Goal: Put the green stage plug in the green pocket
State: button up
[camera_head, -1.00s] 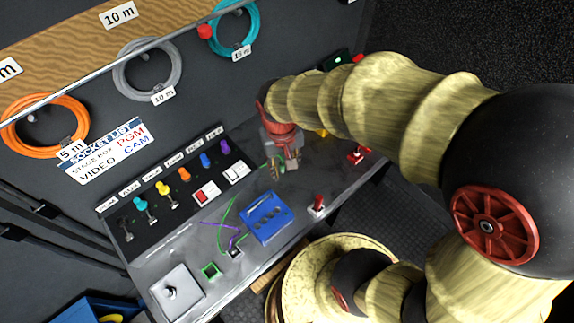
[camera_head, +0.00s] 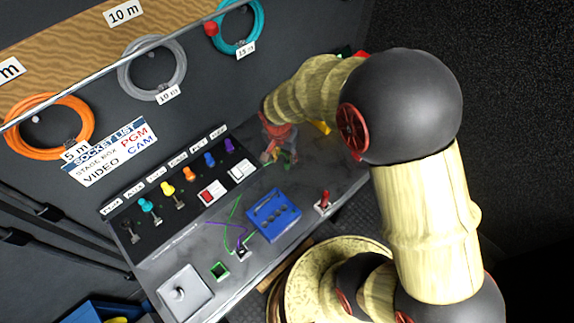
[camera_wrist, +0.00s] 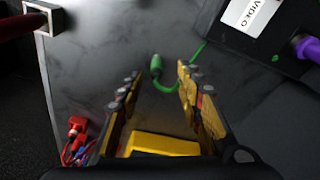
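The green stage plug (camera_wrist: 156,66) lies on the grey desk in the wrist view, just beyond and between my fingertips, with its green cable curling right. My gripper (camera_wrist: 160,76) is open and appears to hold nothing. In the head view my gripper (camera_head: 278,158) is low over the far part of the desk, and the plug there is too small to tell apart from the fingers. The green pocket (camera_head: 220,271), a small green-rimmed square, sits at the desk's near end, well to the left and nearer than my gripper.
A blue box with sockets (camera_head: 274,215) stands between my gripper and the pocket. Green and purple cables lie beside it. A red-handled switch (camera_head: 324,202), a grey box (camera_head: 183,293) and a row of coloured plugs (camera_head: 167,189) are around. A yellow block (camera_wrist: 165,145) shows below my fingers.

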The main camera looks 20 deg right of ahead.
aim_at(286, 161)
jog(key=f, duration=0.1)
jog(key=f+b, duration=0.1)
jog(key=f, duration=0.1)
jog(key=d+f, duration=0.1)
jog(key=shift+w+f, duration=0.15)
jog(key=shift+f, duration=0.25)
jog(key=shift+c, duration=0.5)
jog(key=c, duration=0.7)
grip_shut()
